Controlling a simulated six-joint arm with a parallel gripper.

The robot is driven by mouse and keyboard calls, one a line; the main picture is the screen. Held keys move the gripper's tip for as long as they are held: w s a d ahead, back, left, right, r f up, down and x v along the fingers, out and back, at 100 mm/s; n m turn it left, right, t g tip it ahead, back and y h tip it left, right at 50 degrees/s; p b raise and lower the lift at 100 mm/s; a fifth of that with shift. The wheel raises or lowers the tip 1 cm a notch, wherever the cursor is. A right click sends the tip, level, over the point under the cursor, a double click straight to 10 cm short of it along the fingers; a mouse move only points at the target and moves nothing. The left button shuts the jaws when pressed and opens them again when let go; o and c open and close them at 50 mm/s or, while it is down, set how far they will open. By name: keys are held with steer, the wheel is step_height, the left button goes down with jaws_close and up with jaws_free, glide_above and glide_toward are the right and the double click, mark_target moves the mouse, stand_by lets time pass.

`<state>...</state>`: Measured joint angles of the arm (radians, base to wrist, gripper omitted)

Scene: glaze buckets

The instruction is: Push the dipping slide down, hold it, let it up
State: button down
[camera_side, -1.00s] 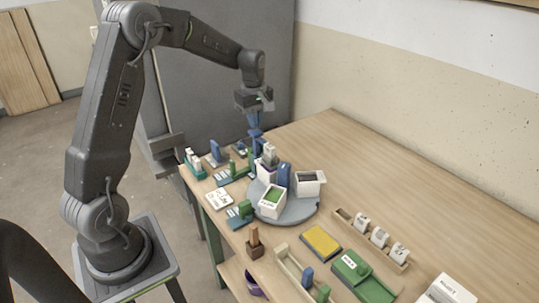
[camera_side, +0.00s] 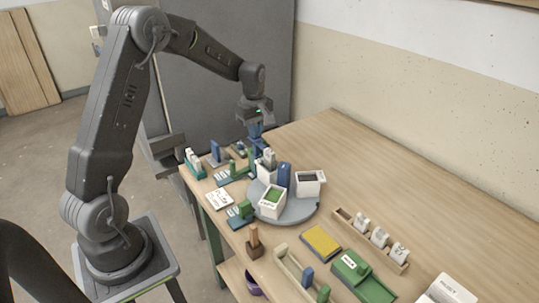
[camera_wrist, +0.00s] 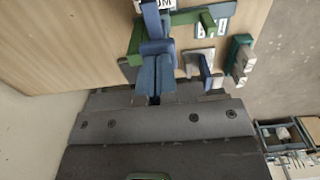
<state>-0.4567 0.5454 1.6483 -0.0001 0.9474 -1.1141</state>
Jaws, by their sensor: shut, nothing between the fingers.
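My gripper (camera_side: 256,131) hangs at the far left part of the table, its blue fingers pointing down and closed with nothing held. In the wrist view the blue fingers (camera_wrist: 155,72) are together over a green stand (camera_wrist: 182,18). A blue upright piece (camera_wrist: 151,18) beside that stand looks like the dipping slide; I cannot tell whether the fingertips touch it. In the side view the gripper hides part of this spot.
Small green and blue fixtures (camera_side: 240,214) line the table's left edge near a white card (camera_side: 219,199). A yellow pad (camera_side: 321,243), a green box (camera_side: 362,276) and a wooden rack (camera_side: 394,262) lie nearer the camera. The table's back right is clear.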

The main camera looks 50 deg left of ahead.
mark_target(255, 141)
steer(key=shift+f, duration=1.95)
stand_by(1.3)
steer(key=shift+r, duration=5.4)
